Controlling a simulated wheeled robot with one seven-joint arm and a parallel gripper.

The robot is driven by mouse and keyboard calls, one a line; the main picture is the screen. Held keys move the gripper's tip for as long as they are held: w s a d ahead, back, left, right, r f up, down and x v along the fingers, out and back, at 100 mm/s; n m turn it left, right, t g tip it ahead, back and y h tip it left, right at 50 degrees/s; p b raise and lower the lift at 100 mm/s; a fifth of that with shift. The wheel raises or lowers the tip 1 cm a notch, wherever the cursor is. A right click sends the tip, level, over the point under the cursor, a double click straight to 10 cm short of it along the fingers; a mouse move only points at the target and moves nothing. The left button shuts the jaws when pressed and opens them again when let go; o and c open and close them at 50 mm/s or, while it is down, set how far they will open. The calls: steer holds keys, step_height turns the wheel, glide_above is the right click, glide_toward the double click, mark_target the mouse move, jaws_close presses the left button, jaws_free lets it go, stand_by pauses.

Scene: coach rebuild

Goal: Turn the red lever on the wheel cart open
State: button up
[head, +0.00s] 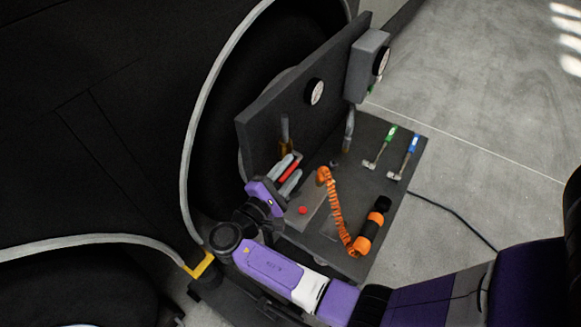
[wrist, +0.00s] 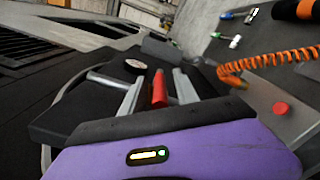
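The red lever (head: 289,170) is on the wheel cart (head: 398,197), low in front of the upright dark panel (head: 300,92). My gripper (head: 288,173) is at the lever, with one grey finger on each side of it. In the wrist view the red lever (wrist: 159,88) stands between the two fingers of my gripper (wrist: 158,92), with a gap visible on both sides. The fingers are open and do not appear to press on it. The lever's base is hidden by my gripper.
A coiled orange hose (head: 335,205) and an orange-black cylinder (head: 371,232) lie just right of my gripper. A red button (head: 303,210) is close by. Green-handled (head: 380,147) and blue-handled (head: 404,157) levers stand farther right.

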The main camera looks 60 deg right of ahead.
steer(key=shift+d, duration=0.25)
steer(key=shift+c, duration=0.3)
jaws_close()
stand_by(1.0)
